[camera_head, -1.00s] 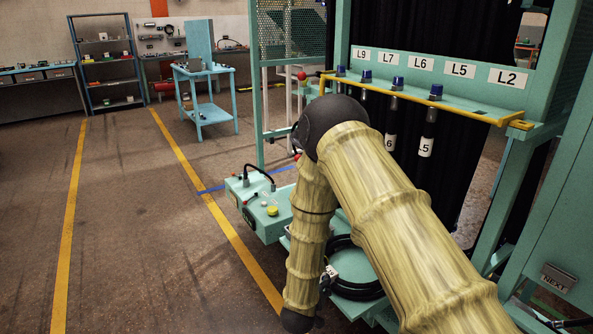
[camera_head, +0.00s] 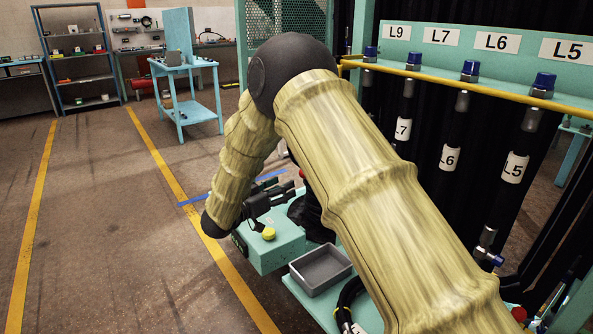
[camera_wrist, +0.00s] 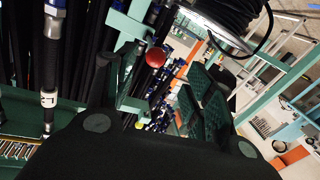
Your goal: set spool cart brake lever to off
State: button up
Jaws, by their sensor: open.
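In the wrist view a red ball knob (camera_wrist: 155,57) shows ahead of my gripper, between its fingers in the picture and apart from them. It looks like a lever knob; I cannot tell whether it is the brake lever or how it is set. A spool of black hose (camera_wrist: 232,14) with a silver flange is at the top of that view. My gripper (camera_wrist: 157,80) is open and empty. In the head view my arm hides the area behind it, and the gripper shows only as dark parts beside the green box.
A hose rack with labels (camera_head: 441,36) and a yellow rail (camera_head: 460,83) stands right. A green box (camera_head: 270,248) with a yellow button and a grey bin (camera_head: 321,269) sit low in the middle. A blue-green table (camera_head: 186,95) stands behind. Floor is clear at left.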

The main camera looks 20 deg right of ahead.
jog(key=x, duration=0.3)
jog(key=r+x, duration=0.1)
jog(key=x, duration=0.5)
jog(key=shift+s+d+r, duration=0.1)
jog(key=shift+s+r, duration=0.05)
jog(key=shift+w+d, duration=0.5)
jog(key=shift+d, duration=0.05)
grip_shut()
